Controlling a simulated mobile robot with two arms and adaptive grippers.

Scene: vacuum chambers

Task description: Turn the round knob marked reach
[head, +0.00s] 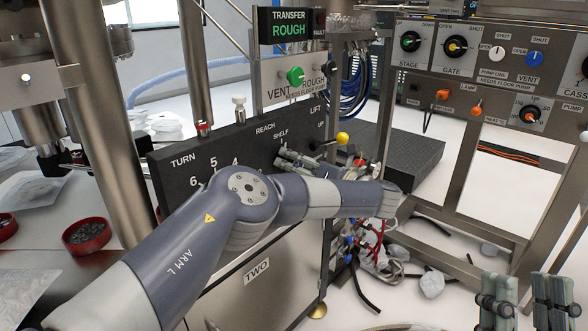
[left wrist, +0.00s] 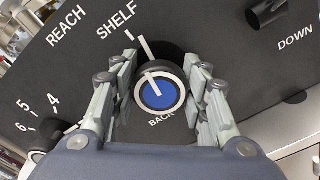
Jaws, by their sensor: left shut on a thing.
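The round knob (left wrist: 157,93), with a blue cap and white ring, is on the black panel near the words REACH, SHELF and BACK. In the left wrist view it sits between the two fingers of my left gripper (left wrist: 160,78), which is shut on it. The white line on the knob points up and slightly left, roughly toward the white mark by SHELF. In the head view my left gripper (head: 296,160) is at the black panel (head: 215,140) and hides the knob. My right gripper (head: 525,302) is open and empty at the lower right.
A yellow-tipped lever (head: 342,138) stands right of my left gripper, by LIFT and UP. The TURN dial numbers are at the panel's left. A green knob (head: 295,76) is on the plate above. A metal control rack (head: 460,120) stands at right.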

